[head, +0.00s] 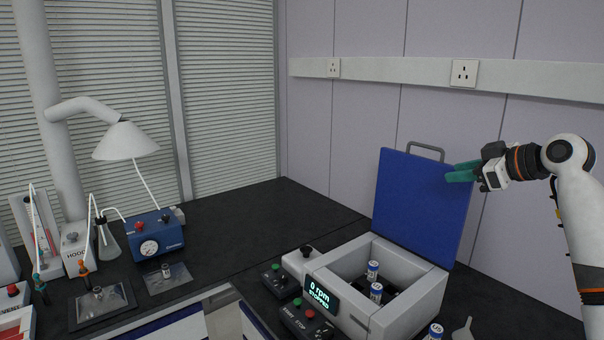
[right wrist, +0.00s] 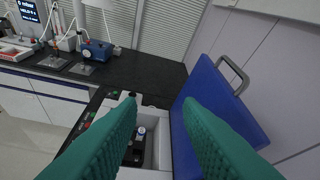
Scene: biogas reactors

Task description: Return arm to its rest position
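My right gripper (head: 462,172) is raised in front of the upper right part of the open blue lid, in the head view. Its two green fingers (right wrist: 160,130) stand apart in the right wrist view, with nothing between them. My right arm comes in from the right edge, bent at a joint above the bench. My left gripper is not in view.
A grey box (head: 419,308) with its blue lid (head: 415,205) up holds several small bottles (head: 376,291); its display (head: 320,293) reads 0 rpm, stopped. A control box (head: 304,321) stands in front. The bench middle is clear.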

